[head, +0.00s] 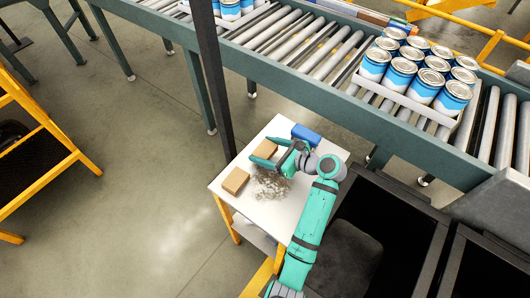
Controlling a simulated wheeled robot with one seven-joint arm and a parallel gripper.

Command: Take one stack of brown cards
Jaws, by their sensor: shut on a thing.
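A brown card stack (235,181) lies near the left edge of the small white table (222,193). A second brown card stack (265,149) is farther back on the same table, at my gripper (262,158). My gripper is shut on this second stack, with a green finger along its near side. I cannot tell whether the held stack still touches the tabletop. My green arm reaches in from the bottom of the view.
A blue block (306,133) lies at the table's back edge, close to my gripper. A dark post (214,80) stands just behind the table. A roller conveyor (300,60) carries trays of blue-and-white cans (401,73). Yellow steps (45,140) stand left; open floor lies between.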

